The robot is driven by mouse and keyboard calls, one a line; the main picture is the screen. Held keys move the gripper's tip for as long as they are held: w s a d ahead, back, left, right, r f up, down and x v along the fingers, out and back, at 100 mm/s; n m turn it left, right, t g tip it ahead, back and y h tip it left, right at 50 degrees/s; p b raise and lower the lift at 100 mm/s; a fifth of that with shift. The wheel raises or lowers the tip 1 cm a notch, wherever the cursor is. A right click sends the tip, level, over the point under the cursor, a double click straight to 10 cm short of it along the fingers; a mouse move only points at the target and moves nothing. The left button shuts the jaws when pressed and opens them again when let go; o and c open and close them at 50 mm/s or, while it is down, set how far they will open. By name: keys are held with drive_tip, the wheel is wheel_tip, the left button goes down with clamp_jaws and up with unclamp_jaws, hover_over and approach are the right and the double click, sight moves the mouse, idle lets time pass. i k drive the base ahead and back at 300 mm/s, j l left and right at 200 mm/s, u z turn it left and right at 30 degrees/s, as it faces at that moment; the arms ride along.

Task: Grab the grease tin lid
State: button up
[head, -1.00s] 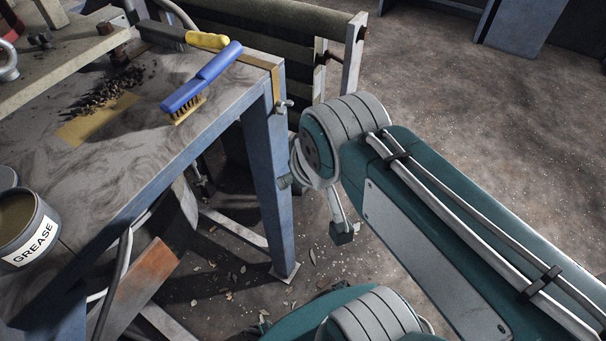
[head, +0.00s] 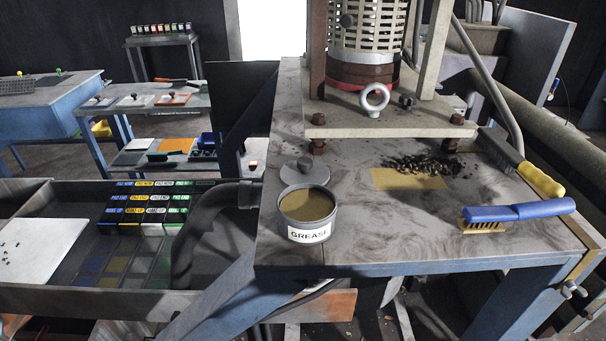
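The grease tin (head: 308,212) stands upright and open on the near left part of the workbench, with brownish grease inside and a white GREASE label facing me. Whether the lid lies flat on the bench or leans on the tin, I cannot tell. My gripper is not in view.
A blue-handled brush (head: 520,212) and a yellow-handled brush (head: 520,162) lie at the bench's right. Dark debris (head: 425,165) lies by a tan patch. The screen's base plate (head: 390,126) with an eye bolt (head: 375,98) stands behind. A tray of labelled boxes (head: 150,205) is left.

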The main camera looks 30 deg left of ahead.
sight(304, 169)
drive_tip(key=u, duration=1.35)
